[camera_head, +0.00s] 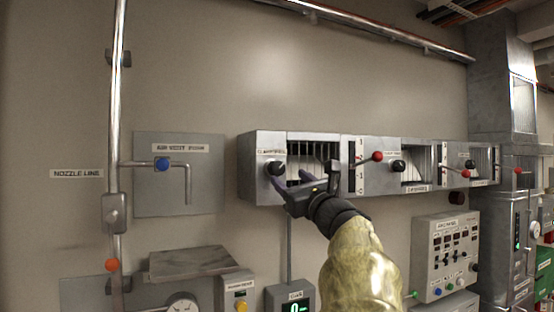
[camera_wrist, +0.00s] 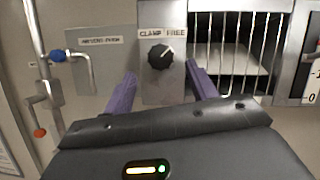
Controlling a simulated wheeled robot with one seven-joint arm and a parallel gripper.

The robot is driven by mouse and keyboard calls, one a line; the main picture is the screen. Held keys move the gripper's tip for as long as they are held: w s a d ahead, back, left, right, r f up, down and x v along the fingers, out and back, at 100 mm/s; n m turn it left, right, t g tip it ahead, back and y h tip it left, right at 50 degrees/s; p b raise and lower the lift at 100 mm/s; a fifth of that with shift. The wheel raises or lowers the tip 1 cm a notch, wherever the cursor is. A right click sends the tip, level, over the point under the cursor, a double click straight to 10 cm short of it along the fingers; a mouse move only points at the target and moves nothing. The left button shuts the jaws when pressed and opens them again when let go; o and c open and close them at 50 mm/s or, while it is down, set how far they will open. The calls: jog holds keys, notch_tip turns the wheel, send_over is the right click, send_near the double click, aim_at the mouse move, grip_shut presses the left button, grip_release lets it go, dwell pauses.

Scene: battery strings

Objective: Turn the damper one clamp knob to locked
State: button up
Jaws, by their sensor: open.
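The damper one clamp knob (camera_wrist: 160,57) is a round black knob with a pale pointer mark. It sits on a grey plate under a label reading "CLAMP FREE". The pointer tilts up and to the right in the wrist view. The knob also shows in the head view (camera_head: 276,168), at the left end of the damper box. My gripper (camera_wrist: 160,82) is open, with its two purple fingers apart below and to either side of the knob. In the head view my gripper (camera_head: 288,180) is close to the knob; I cannot tell whether it touches.
A slatted damper opening (camera_wrist: 236,45) lies right of the knob. A red-balled lever (camera_head: 377,156) and another black knob (camera_head: 398,166) are farther right. A blue valve handle (camera_head: 162,164) and a vertical pipe (camera_head: 117,130) stand left. A control panel (camera_head: 445,255) is below right.

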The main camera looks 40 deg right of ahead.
aim_at(279, 169)
jog(key=p+x, duration=0.3)
jog(key=x, duration=0.4)
jog(key=shift+w+p, duration=0.2)
jog(key=shift+p, duration=0.15)
jog(key=c, duration=1)
